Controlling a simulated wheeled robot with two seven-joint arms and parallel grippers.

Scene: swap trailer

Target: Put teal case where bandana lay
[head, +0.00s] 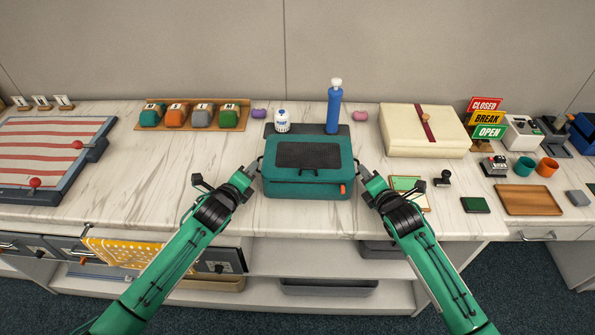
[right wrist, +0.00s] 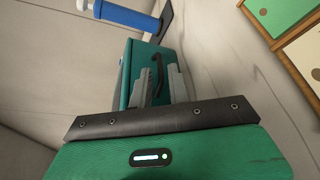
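The teal case (head: 307,184) sits upright on the marble counter, at the centre of the head view, with a dark panel on its lid and an orange tag at its front right. In the right wrist view its teal side (right wrist: 124,78) carries a dark handle (right wrist: 157,72). My right gripper (right wrist: 160,72) has its fingers apart, with the handle between them. My left gripper (head: 254,166) is at the case's left side; its fingers are too small to read. A yellow-orange cloth with white dots, perhaps the bandana (head: 125,252), hangs at the open drawer, lower left.
A dark mat (head: 354,130) lies behind the case, with a blue bottle (head: 333,110) and a white jar (head: 282,121) there. A cream box (head: 420,131) stands to the right. A striped board (head: 50,150) lies far left.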

